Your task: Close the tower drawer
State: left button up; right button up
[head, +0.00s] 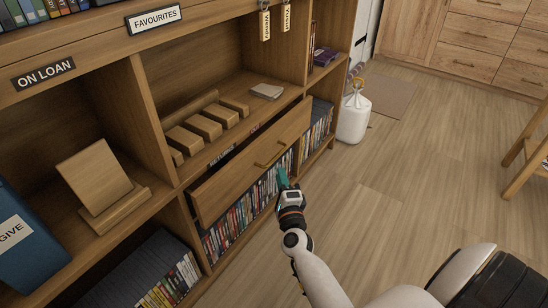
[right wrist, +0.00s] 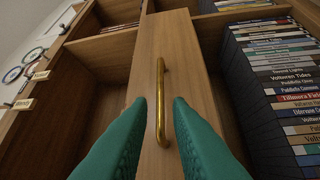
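The wooden drawer (head: 228,184) is pulled part way out of the shelf unit, and a dark gap shows behind its front. Its brass handle (head: 262,165) is on the front face. My right gripper (head: 282,176), with green fingers, is just below and in front of the handle. In the right wrist view the drawer front (right wrist: 187,70) is straight ahead. The two fingers (right wrist: 159,104) are apart, with the handle (right wrist: 161,75) showing between them. Contact with the handle cannot be told. My left gripper is not in view.
Rows of DVDs (head: 243,211) stand on the shelf below the drawer. Wooden blocks (head: 203,127) and a wooden stand (head: 95,175) sit on the shelves. A wooden stool or chair (head: 530,155) is at right. The floor between is clear.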

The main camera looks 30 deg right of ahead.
aim_at(266, 153)
jog(key=b+x, duration=0.1)
jog(key=x, duration=0.7)
jog(key=shift+w+d+r, duration=0.1)
jog(key=shift+w+d, duration=0.05)
jog(key=shift+w, duration=0.15)
grip_shut()
jog(key=w, duration=0.1)
jog(key=w+a, duration=0.1)
jog(key=w+b, duration=0.1)
jog(key=shift+w+a, duration=0.2)
jog(key=shift+a, duration=0.05)
jog(key=shift+r, duration=0.1)
